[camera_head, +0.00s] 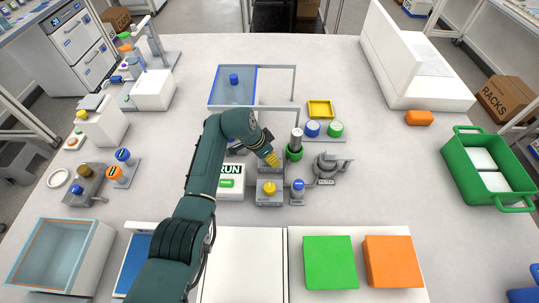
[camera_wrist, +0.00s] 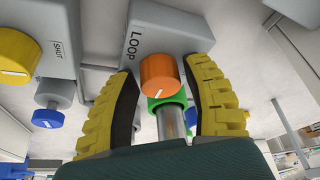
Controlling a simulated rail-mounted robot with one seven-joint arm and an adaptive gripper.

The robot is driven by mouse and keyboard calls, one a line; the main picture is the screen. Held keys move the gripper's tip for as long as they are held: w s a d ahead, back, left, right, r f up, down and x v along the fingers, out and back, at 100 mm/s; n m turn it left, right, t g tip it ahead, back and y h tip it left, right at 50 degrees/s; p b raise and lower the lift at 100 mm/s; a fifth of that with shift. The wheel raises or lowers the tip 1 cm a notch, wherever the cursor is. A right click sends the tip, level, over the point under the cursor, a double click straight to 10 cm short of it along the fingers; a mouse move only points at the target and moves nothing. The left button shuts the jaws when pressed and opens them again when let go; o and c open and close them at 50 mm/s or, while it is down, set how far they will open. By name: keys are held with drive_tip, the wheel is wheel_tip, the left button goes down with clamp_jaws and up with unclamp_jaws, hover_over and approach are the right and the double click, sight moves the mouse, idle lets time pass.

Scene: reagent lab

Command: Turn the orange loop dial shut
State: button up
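The orange loop dial (camera_wrist: 160,73) sits on a grey block (camera_wrist: 158,30) marked LOOP in the wrist view. A short pale mark shows at the dial's lower edge. My gripper (camera_wrist: 163,72) has its two yellow fingers open on either side of the dial, with a visible gap on each side. In the head view my gripper (camera_head: 272,157) points down at the grey fixtures, and its fingers and wrist hide the orange dial.
A yellow dial (camera_head: 269,187) on a grey box and a blue knob (camera_head: 298,185) stand just in front. A green-collared metal cylinder (camera_head: 296,142) stands close beside my gripper. A white RUN box (camera_head: 230,181) is to the left, and a grey filter fixture (camera_head: 330,167) to the right.

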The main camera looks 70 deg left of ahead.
clamp_jaws()
